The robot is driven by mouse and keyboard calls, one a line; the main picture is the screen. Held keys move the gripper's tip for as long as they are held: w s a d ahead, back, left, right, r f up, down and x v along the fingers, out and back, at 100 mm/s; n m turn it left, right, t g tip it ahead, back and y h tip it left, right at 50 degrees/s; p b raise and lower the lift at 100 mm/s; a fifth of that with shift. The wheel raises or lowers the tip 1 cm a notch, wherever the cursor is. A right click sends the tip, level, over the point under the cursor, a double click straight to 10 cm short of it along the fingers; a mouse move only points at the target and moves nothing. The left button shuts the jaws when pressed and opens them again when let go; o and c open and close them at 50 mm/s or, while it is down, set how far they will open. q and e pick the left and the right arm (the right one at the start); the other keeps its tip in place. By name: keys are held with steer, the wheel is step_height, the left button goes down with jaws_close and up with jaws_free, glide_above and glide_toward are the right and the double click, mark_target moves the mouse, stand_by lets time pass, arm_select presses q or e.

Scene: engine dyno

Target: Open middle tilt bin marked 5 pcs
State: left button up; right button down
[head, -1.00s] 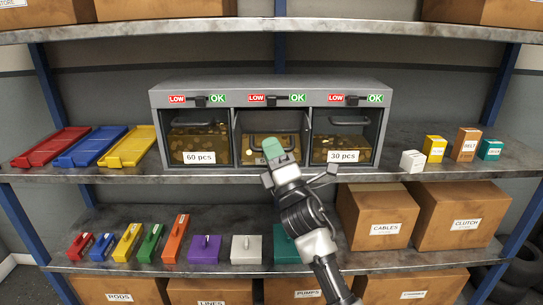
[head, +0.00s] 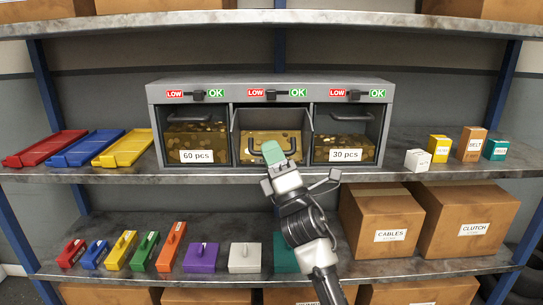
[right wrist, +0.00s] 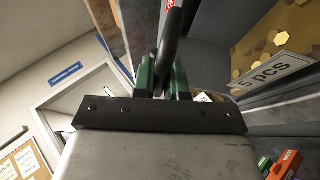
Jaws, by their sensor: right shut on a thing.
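The grey cabinet (head: 270,93) on the middle shelf holds three tilt bins side by side. The middle bin (head: 255,141) is tilted forward out of its bay, with gold pieces inside. Its front is partly hidden behind my right gripper (head: 272,152). In the right wrist view, my right gripper's green fingers (right wrist: 164,78) are shut on a dark bar handle (right wrist: 172,38). A "5 pcs" label (right wrist: 276,72) shows at the right of that view. My left gripper is not in view.
The bin marked 60 pcs (head: 196,140) and the bin marked 30 pcs (head: 345,140) flank the middle one. Coloured trays (head: 85,150) lie left of the cabinet. Small boxes (head: 468,145) stand at right. A shelf with coloured cases and cartons is below.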

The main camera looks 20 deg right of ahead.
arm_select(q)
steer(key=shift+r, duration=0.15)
arm_select(e)
steer(key=c, duration=1.2)
jaws_free()
steer(key=shift+s+f, duration=0.15)
steer(key=shift+f, duration=0.1)
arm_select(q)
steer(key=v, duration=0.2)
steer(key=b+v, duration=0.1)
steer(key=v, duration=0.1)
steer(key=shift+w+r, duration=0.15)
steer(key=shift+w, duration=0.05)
arm_select(e)
steer(key=v, duration=1)
steer(key=shift+s, duration=0.2)
